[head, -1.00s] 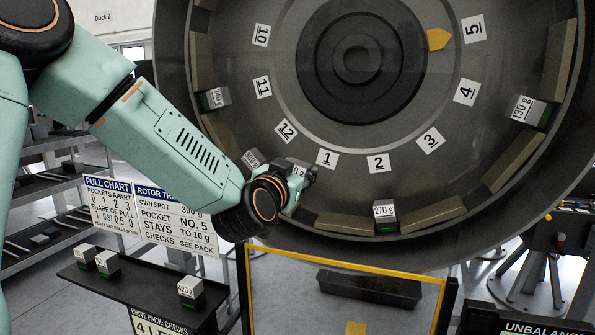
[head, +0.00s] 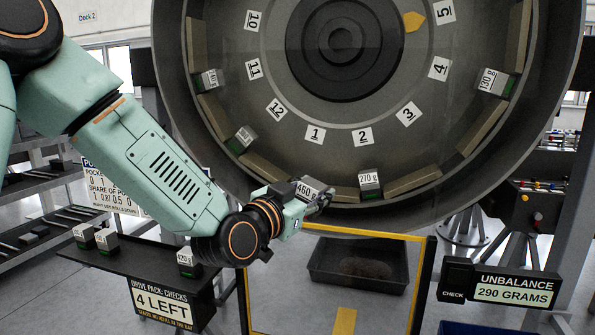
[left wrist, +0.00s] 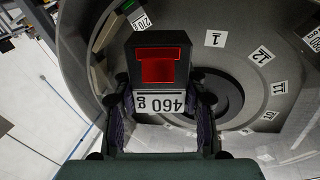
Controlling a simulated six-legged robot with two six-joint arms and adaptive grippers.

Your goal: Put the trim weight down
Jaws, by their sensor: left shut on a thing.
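The trim weight (head: 309,186) is a grey block labelled 460 g. My left gripper (head: 322,199) is shut on it, in front of the rotor's lower rim. In the left wrist view the weight (left wrist: 158,102) sits between the fingers of the left gripper (left wrist: 160,118), with a red recess on its dark end and its label upside down. The rotor (head: 290,130) carries numbered pockets and other weights: a 270 g weight (head: 370,184) to the right of mine and a weight (head: 241,139) to its left. My right gripper is not in view.
A dark shelf (head: 135,258) at lower left holds three weights, one marked 420 g (head: 188,262). A yellow-edged frame (head: 419,285) stands below the rotor, with a dark tray (head: 320,262) behind it. The unbalance display (head: 514,290) reads 290 grams.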

